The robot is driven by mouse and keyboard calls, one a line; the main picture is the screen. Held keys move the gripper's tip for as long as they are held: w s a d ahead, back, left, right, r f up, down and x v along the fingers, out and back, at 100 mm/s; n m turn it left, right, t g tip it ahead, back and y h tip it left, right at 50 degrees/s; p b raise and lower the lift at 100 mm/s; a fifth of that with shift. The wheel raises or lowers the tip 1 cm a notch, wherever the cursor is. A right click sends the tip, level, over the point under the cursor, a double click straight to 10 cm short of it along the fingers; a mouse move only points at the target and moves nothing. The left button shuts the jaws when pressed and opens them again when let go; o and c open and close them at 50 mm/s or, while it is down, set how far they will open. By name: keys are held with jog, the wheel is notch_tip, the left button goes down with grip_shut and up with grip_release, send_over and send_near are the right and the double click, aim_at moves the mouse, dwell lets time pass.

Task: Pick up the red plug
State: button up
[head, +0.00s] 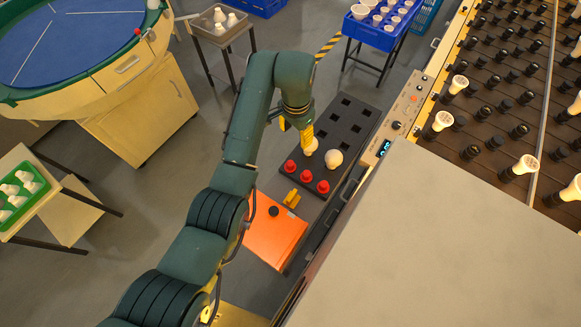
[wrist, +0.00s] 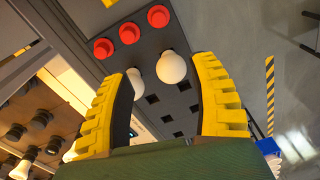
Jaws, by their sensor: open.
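Three red plugs sit in a row at the near end of a dark grey tray with square holes (head: 352,112). In the head view they are the left plug (head: 290,166), the middle plug (head: 306,177) and the right plug (head: 323,187). In the wrist view they show at the top, beyond my fingertips (wrist: 129,33). My gripper (head: 308,140) is open, with yellow ribbed fingers, over the tray just behind the plugs. Two white round bulbs stand in the tray; one (wrist: 172,67) shows between the fingers, the other (wrist: 135,83) is partly hidden by the left finger.
An orange surface (head: 272,232) with a yellow piece (head: 292,198) lies in front of the tray. A rack of dark sockets (head: 500,90) with a few bulbs stands at right, beside a control panel (head: 398,120). A blue crate of white bulbs (head: 372,35) stands behind.

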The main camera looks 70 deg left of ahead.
jog(key=b, duration=0.3)
send_over(290, 163)
jog(key=f, duration=1.1)
jog(key=shift+w+f, duration=0.2)
jog(key=shift+f, duration=0.2)
jog(key=f+b, duration=0.2)
jog(key=f, duration=0.4)
jog(key=shift+s+b, duration=0.2)
jog(key=shift+b, duration=0.2)
jog(key=shift+r, duration=0.1)
grip_shut()
